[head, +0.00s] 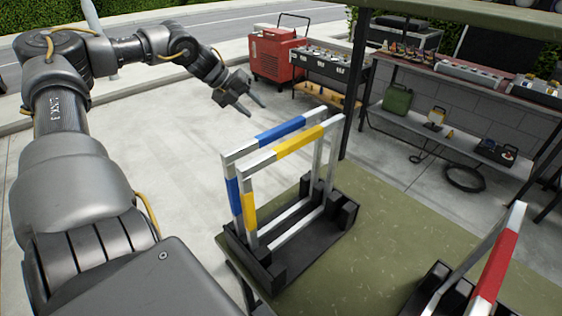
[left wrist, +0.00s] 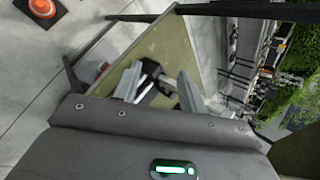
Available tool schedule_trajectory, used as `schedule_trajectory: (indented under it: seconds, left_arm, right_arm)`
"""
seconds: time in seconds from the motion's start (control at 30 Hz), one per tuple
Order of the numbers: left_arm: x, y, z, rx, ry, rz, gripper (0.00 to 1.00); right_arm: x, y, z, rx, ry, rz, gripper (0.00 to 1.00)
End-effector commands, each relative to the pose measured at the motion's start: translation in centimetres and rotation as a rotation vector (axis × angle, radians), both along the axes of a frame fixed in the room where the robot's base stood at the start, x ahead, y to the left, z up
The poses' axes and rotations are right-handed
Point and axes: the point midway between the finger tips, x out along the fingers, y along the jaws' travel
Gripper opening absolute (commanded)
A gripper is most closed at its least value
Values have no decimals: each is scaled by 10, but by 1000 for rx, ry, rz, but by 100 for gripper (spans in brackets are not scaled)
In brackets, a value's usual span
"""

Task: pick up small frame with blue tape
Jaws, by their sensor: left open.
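The small silver frame with blue tape (head: 280,128) stands upright in a black holder (head: 265,262) on the green table. Blue tape is on its top bar and near post. A similar frame with yellow tape (head: 298,141) stands right beside it, partly in front, hiding some of its lower part. My left gripper (head: 256,109) is open and empty in the head view, beyond and above the frames, apart from them. In the left wrist view its two fingers (left wrist: 158,88) spread over the table; a dark holder shows between them, but tape colours are unclear there. My right gripper is out of view.
A red-taped frame (head: 494,268) stands in another black holder at the lower right. The green table (head: 375,225) is bare between the holders. A dark post (head: 354,85) rises behind the frames. Shelves with equipment and a red machine (head: 275,55) stand at the back. An orange cone (left wrist: 42,9) is on the floor.

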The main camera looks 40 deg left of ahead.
Motion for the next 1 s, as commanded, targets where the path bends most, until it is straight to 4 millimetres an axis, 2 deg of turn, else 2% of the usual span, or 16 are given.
schedule_trajectory:
  seconds: [0.03,0.13,0.2,0.3,0.4,0.53,0.73,1.0]
  left_arm:
    - [-1,-34,37,86,38,-123,42]
    - [-14,-94,79,231,129,-338,42]
    - [-28,-128,98,323,199,-460,42]
    - [-47,-163,115,431,293,-596,42]
    - [-64,-184,124,508,366,-684,42]
    - [-76,-198,129,562,420,-743,42]
    - [-79,-202,127,576,436,-761,42]
    - [-79,-201,91,573,437,-761,42]
  right_arm:
    - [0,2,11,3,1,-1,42]
    - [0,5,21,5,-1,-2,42]
    - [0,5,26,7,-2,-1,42]
    - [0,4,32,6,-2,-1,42]
    - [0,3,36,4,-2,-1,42]
    - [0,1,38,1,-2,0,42]
    - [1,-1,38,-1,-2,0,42]
    - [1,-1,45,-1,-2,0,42]
